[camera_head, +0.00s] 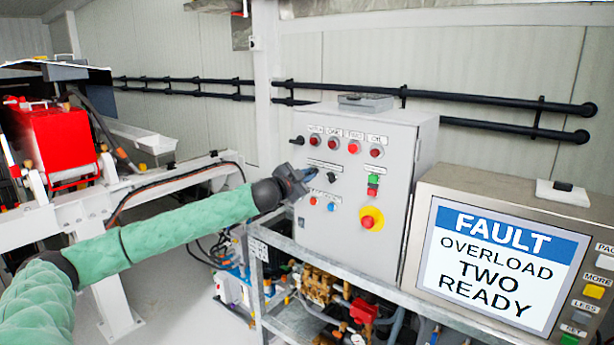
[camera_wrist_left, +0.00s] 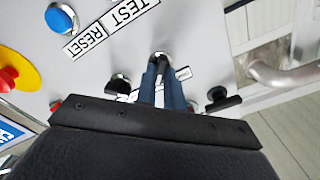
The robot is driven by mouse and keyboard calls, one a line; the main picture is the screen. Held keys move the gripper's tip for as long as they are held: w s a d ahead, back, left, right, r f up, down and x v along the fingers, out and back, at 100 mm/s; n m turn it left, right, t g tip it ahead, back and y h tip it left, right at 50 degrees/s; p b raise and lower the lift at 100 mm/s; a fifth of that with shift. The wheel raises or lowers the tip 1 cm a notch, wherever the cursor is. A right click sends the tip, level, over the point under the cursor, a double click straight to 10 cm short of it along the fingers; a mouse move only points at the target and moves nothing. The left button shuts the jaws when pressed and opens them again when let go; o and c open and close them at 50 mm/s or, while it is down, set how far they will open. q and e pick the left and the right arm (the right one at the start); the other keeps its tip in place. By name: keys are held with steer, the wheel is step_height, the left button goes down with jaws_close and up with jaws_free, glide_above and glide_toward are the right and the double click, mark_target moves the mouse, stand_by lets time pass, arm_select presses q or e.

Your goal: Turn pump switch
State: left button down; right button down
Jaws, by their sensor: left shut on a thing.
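A grey control cabinet (camera_head: 340,245) with labelled lamps, buttons and black switches faces me in the head view. My left gripper (camera_head: 304,178) reaches its front from the left and covers part of the panel. In the left wrist view my blue gripper fingers (camera_wrist_left: 163,88) are shut on a small black switch (camera_wrist_left: 159,60) on the panel. Its exact angle is hard to read, and its label is partly covered. Another black switch (camera_wrist_left: 218,97) sits just to the right of the fingers, apart from them. My right gripper is not in view.
A yellow emergency stop (camera_head: 371,219) with a red button and a blue button (camera_head: 331,206) are near the gripper. A steel box with a screen (camera_head: 496,261) reading "FAULT OVERLOAD TWO READY" stands right. A metal frame (camera_head: 275,241) with pump parts is below.

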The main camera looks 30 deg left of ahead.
arm_select(q)
steer(key=shift+m, duration=0.3)
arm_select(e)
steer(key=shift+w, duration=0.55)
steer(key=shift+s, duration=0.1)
